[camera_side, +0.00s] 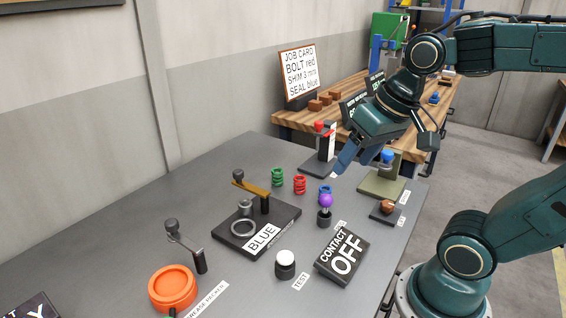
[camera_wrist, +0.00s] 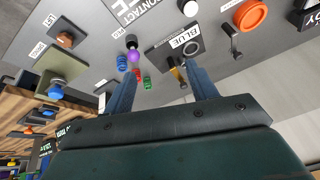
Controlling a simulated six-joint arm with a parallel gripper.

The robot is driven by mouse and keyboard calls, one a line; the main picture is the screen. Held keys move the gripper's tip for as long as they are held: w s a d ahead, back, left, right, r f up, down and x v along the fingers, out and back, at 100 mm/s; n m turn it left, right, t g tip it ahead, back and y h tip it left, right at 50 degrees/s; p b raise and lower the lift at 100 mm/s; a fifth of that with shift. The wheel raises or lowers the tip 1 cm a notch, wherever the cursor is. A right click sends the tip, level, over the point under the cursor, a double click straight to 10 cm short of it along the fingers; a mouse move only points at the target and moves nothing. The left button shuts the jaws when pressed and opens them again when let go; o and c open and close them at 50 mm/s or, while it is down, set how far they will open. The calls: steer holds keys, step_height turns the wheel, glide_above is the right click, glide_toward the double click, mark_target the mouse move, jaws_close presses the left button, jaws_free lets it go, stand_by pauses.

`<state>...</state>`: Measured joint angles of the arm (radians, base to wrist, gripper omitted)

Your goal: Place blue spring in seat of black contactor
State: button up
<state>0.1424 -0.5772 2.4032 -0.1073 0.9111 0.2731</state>
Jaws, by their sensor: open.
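The blue spring (camera_side: 325,189) stands on the grey table, partly hidden behind a purple ball-topped black post in the side view. It also shows in the wrist view (camera_wrist: 123,62). The black contactor (camera_side: 277,222) is a flat black base labelled BLUE, with a grey ring (camera_side: 244,228), a grey cylinder and a brass lever with a black knob. In the wrist view the contactor (camera_wrist: 158,56) lies beyond my fingers. My gripper (camera_wrist: 163,86) is open and empty, raised behind the springs in the side view (camera_side: 345,160).
A green spring (camera_side: 277,177) and a red spring (camera_side: 299,185) stand left of the blue one. The purple ball (camera_side: 326,201) is close in front.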

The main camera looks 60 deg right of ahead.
steer(key=w+d+m+g, duration=0.1)
steer(key=w+d+m, duration=0.3)
steer(key=w+m, duration=0.15)
steer(key=m+g+y, duration=0.2)
steer(key=m+y, duration=0.1)
steer(key=m, duration=0.7)
glide_above(326, 188)
steer(key=s+a, duration=0.2)
steer(key=s, duration=0.1)
step_height(326, 188, down, 6)
steer(key=d+f+m+y, duration=0.1)
steer(key=d+f+m, duration=0.3)
steer(key=d+m, duration=0.15)
steer(key=shift+n, duration=0.5)
steer(key=shift+w+d+x, duration=0.1)
steer(key=shift+w+x, duration=0.1)
steer(key=shift+x, duration=1.8)
steer(key=shift+w+d+x, duration=0.1)
steer(key=shift+w+x, duration=0.1)
steer(key=shift+x, duration=1.75)
steer(key=shift+f, duration=0.1)
steer(key=shift+f, duration=0.1)
steer(key=shift+w+x, duration=0.15)
steer(key=shift+x, duration=1.1)
steer(key=shift+w+x, duration=0.1)
steer(key=shift+x, duration=1.2)
steer(key=shift+d, duration=0.2)
